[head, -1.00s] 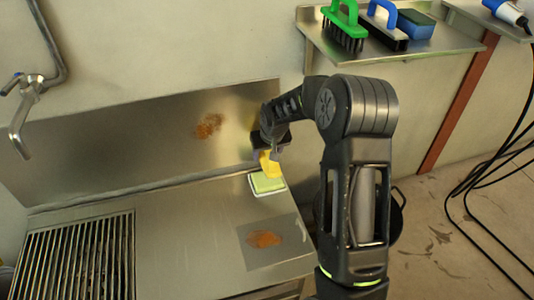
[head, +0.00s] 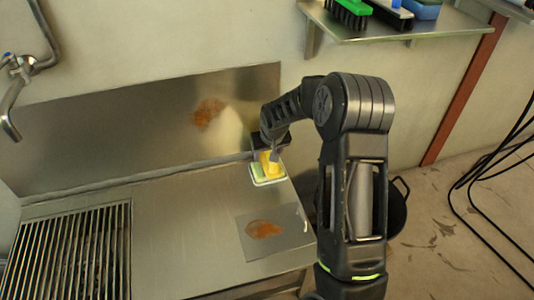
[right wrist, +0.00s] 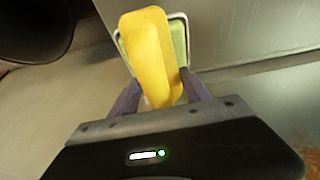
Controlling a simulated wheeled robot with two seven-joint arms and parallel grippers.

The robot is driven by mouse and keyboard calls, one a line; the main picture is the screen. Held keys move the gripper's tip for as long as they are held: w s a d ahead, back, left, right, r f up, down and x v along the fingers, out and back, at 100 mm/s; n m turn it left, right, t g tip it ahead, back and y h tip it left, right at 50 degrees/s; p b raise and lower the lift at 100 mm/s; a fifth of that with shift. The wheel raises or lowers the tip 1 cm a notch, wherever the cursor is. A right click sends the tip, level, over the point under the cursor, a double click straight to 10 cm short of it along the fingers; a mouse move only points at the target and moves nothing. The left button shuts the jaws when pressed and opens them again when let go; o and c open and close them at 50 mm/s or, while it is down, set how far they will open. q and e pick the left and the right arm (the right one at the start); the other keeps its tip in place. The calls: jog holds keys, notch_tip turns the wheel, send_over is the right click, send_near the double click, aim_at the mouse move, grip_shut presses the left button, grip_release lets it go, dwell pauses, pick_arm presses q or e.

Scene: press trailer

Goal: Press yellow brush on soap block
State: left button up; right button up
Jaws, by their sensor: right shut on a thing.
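The yellow brush (head: 271,162) is held in my right gripper (head: 270,154) at the back right of the steel counter. The right wrist view shows the brush (right wrist: 152,55) between the two fingers of the gripper (right wrist: 160,100). The green soap block (head: 262,177) lies in a white-rimmed dish (head: 270,184) directly under the brush. The brush overlaps the soap in the picture; whether it touches cannot be told. The soap (right wrist: 180,40) shows partly behind the brush in the right wrist view. My left gripper is not in view.
A metal grate (head: 70,250) fills the counter's left side. A square plate with an orange-brown stain (head: 264,229) lies at the front right. The backsplash (head: 130,125) has a similar stain. A shelf (head: 400,28) with brushes and a faucet (head: 20,70) are above. A dark pot (head: 394,205) stands right.

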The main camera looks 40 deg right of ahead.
jog(key=shift+f+b, duration=0.35)
jog(key=shift+f, duration=0.2)
dwell(1.9)
jog(key=shift+r+p, duration=2.6)
jog(key=shift+r, duration=1)
